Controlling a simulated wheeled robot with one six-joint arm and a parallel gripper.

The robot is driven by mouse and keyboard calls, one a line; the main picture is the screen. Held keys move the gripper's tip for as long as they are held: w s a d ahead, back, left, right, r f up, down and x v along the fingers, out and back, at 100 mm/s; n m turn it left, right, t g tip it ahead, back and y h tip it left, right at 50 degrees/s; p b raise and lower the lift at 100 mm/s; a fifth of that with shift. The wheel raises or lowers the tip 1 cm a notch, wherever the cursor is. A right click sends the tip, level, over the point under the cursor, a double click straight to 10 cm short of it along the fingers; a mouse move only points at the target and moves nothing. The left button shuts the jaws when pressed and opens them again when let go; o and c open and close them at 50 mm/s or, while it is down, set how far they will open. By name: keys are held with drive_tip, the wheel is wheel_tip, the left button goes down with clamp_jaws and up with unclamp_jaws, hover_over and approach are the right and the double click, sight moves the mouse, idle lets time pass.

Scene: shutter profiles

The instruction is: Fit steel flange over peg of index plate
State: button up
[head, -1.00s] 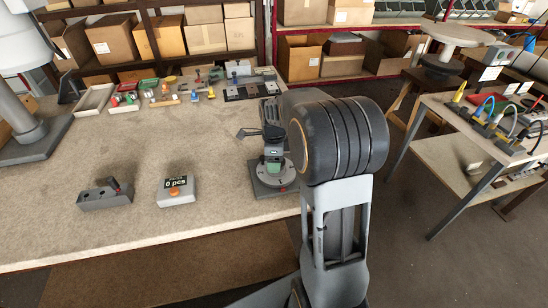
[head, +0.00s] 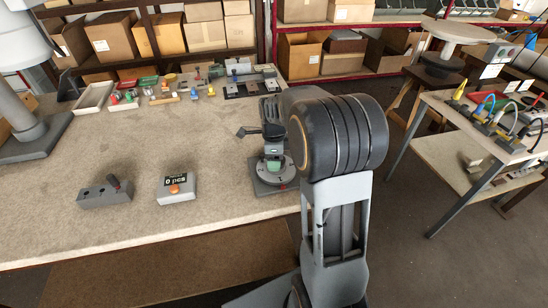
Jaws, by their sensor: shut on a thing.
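The index plate (head: 259,184) is a grey square base with a round light disc on top, near the right edge of the workbench. My gripper (head: 274,157) points down right over the disc, partly beside my dark arm joint. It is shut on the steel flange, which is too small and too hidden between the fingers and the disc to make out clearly. A green part shows just under the fingers. I cannot see the peg, nor tell whether the flange is around it or above it.
A grey block with holes (head: 104,195) and a counter box reading 0 pcs (head: 176,189) stand on the workbench (head: 130,240) to the left. Small parts and trays (head: 96,97) line its back. A side table (head: 465,135) stands right. The bench's middle is clear.

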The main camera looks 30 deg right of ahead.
drive_tip(key=shift+f+b, duration=0.65)
drive_tip(key=shift+f, duration=0.3)
idle(0.4)
drive_tip(key=o, duration=1.2)
drive_tip(key=shift+o, duration=0.2)
